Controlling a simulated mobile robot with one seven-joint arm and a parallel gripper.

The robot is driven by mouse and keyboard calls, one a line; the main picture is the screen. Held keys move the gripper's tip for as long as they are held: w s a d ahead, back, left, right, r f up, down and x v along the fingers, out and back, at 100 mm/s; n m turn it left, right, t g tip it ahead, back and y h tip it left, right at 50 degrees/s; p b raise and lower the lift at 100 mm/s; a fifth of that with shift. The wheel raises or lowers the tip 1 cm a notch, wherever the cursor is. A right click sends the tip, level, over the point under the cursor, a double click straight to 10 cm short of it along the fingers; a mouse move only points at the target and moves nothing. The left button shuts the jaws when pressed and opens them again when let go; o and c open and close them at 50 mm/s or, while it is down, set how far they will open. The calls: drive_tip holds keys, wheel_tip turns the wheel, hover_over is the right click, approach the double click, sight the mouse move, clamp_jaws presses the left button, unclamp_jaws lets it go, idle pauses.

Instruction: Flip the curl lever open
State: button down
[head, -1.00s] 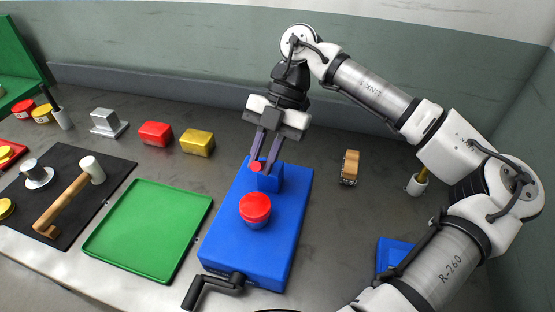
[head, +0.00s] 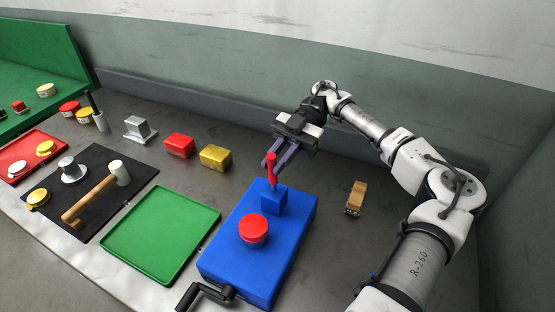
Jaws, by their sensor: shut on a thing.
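The curl lever (head: 272,169) is a thin red handle that stands nearly upright on a small blue block (head: 273,199). The block sits on the rear part of the blue machine (head: 226,248). My gripper (head: 273,160) is at the top of the lever, coming from behind, and its dark fingers are shut on it. The far side of the lever's top is partly hidden by the fingers. A round red knob or cap (head: 253,229) sits on the machine in front of the block. A black crank (head: 203,294) sticks out at the machine's front.
A green tray (head: 160,265) lies left of the machine. Red (head: 180,145) and yellow (head: 215,157) blocks stand behind it. A mallet (head: 95,197) lies on a black mat. A wooden brush-like tool (head: 356,198) lies to the right, with bare bench around it.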

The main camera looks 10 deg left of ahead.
drive_tip(key=shift+w+d+g, duration=0.15)
drive_tip(key=shift+w+g, duration=0.35)
drive_tip(key=shift+g, duration=0.1)
drive_tip(key=shift+y, duration=0.3)
drive_tip(key=c, duration=1.6)
unclamp_jaws()
drive_tip(key=shift+f, duration=0.1)
